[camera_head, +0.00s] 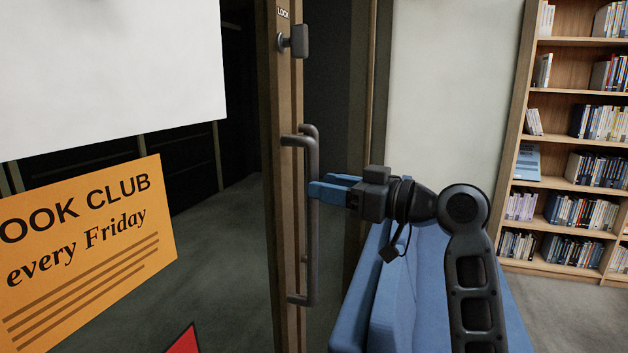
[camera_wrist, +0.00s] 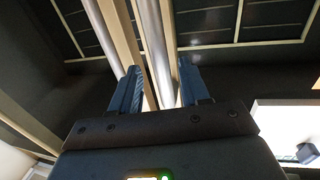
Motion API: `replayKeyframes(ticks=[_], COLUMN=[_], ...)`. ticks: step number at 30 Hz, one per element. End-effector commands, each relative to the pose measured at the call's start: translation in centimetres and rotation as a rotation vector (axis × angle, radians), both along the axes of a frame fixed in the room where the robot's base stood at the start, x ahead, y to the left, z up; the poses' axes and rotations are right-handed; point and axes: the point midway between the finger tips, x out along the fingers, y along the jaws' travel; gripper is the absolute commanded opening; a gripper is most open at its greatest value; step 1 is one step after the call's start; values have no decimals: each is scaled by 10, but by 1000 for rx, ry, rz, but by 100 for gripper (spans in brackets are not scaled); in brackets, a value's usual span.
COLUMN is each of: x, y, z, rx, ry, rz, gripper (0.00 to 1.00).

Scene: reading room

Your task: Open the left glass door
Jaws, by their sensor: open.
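The left glass door spans the left of the head view, with a brown stile (camera_head: 284,205) along its right edge. A grey upright pull handle (camera_head: 314,245) is fixed to that stile. A lock knob (camera_head: 299,41) sits above it. My gripper (camera_head: 318,191) is at the upper part of the handle, its blue fingers reaching to the bar from the right. In the wrist view, my gripper (camera_wrist: 158,88) is open, with a finger on each side of the grey bar (camera_wrist: 158,50). I cannot tell whether the fingers touch the bar, or whether the door is ajar.
An orange book club poster (camera_head: 85,250) and a white sheet (camera_head: 110,70) show on the door side. A blue sofa (camera_head: 375,300) stands close below my arm. A bookshelf (camera_head: 533,125) stands at the far right. Bare floor (camera_head: 560,310) lies in front of it.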

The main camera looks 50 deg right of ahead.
Motion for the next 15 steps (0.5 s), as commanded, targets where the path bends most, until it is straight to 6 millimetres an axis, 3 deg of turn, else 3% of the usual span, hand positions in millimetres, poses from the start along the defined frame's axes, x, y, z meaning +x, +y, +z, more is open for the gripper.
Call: replayKeyframes(ticks=[6, 15], x=[28, 37], y=[5, 6], z=[2, 0], rx=[1, -1], ry=[-1, 0], rz=[1, -1], gripper=[46, 46])
